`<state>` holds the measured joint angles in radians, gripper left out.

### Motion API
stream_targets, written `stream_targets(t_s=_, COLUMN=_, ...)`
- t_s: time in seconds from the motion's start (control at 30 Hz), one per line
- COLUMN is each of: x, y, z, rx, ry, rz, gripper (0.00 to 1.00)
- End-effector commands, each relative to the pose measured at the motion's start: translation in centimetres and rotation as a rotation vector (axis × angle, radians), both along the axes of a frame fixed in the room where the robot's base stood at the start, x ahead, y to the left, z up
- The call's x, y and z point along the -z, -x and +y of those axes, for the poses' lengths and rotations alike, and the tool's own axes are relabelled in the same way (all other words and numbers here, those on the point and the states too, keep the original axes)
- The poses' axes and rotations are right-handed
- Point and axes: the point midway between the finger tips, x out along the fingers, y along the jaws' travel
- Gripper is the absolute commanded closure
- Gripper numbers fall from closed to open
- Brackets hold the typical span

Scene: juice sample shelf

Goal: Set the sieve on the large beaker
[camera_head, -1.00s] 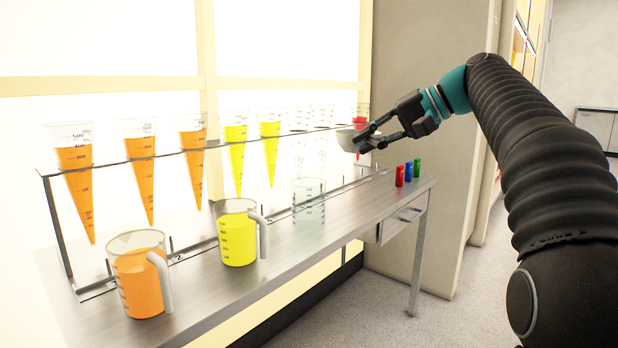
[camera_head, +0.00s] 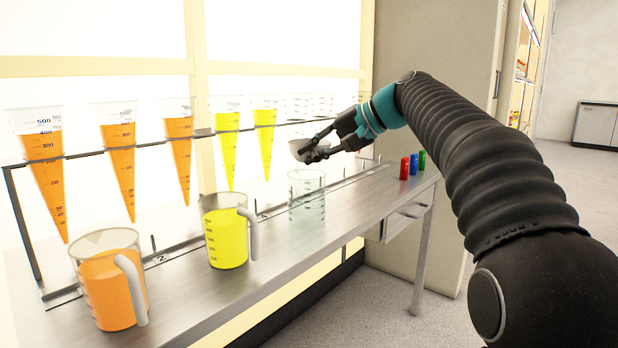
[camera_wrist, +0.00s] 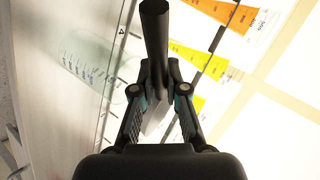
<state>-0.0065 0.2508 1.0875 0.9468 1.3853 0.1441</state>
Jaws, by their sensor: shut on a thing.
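My gripper (camera_head: 324,147) is shut on the sieve (camera_head: 302,152), a small pale bowl-shaped piece. The gripper holds it above the large beaker (camera_head: 306,195), a clear empty glass standing on the bench. The sieve looks tilted, and a small gap seems to show between it and the beaker rim. In the wrist view, the gripper fingers (camera_wrist: 158,90) close on a dark handle (camera_wrist: 155,35), and the beaker (camera_wrist: 85,62) lies to the left. The sieve's bowl cannot be made out clearly there.
A jug of yellow juice (camera_head: 226,238) and a jug of orange juice (camera_head: 108,285) stand left of the beaker. A rack (camera_head: 85,154) holds several cone glasses behind. Red (camera_head: 404,168), blue (camera_head: 413,165) and green (camera_head: 422,160) small pieces stand at the right. Bare bench lies between.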

Motion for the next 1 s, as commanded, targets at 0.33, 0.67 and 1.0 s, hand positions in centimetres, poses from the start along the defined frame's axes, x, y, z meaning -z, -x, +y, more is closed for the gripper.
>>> stream_targets(t_s=0.33, x=2.5, y=-0.2, z=0.9, rx=0.002, ry=-0.001, rz=0.001, gripper=1.00)
stream_targets(t_s=0.67, x=4.5, y=-0.2, z=0.9, rx=0.001, ry=0.000, rz=-0.001, gripper=1.00)
stream_targets(t_s=1.0, x=4.5, y=-0.2, z=0.9, rx=0.000, ry=0.000, rz=0.000, gripper=0.63)
